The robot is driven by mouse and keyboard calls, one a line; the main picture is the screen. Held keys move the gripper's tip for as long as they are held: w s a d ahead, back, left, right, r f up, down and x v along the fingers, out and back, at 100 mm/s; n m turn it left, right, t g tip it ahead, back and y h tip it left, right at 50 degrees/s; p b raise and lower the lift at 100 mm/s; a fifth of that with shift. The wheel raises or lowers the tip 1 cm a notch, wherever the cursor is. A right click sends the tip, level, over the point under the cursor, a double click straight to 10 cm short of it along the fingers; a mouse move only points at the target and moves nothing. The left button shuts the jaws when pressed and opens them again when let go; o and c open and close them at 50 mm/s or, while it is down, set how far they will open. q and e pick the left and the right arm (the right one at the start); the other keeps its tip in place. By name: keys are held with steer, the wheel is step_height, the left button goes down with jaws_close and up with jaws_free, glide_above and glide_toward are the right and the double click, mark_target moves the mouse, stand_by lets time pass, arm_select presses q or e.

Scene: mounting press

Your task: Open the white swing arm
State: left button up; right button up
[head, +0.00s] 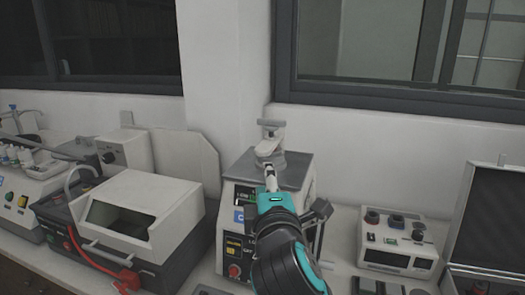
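The mounting press (233,185) is a pale box with a grey top plate and a front control panel. Its white swing arm (268,147) sits over the round grey part on top, below a small grey-white knob piece (271,124). My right gripper (269,172) reaches up from the bottom of the head view, with its fingertips at the near side of the swing arm. I cannot tell whether they touch it, or whether the fingers are open or shut. My wrist and forearm hide part of the press's front. My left gripper is not in view.
A white-lidded machine (155,205) with a red handle (128,279) stands left of the press. A small control box (398,240) and an open dark case (492,215) are at the right. The wall and window frame are close behind the press.

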mark_target(263, 155)
steer(key=w+p, duration=0.1)
steer(key=w, duration=0.4)
steer(key=w+p, duration=0.1)
steer(key=w, duration=0.4)
steer(key=w+a+p, duration=0.1)
steer(key=w, duration=0.4)
steer(key=shift+f, duration=0.1)
steer(key=shift+c, duration=0.2)
jaws_close()
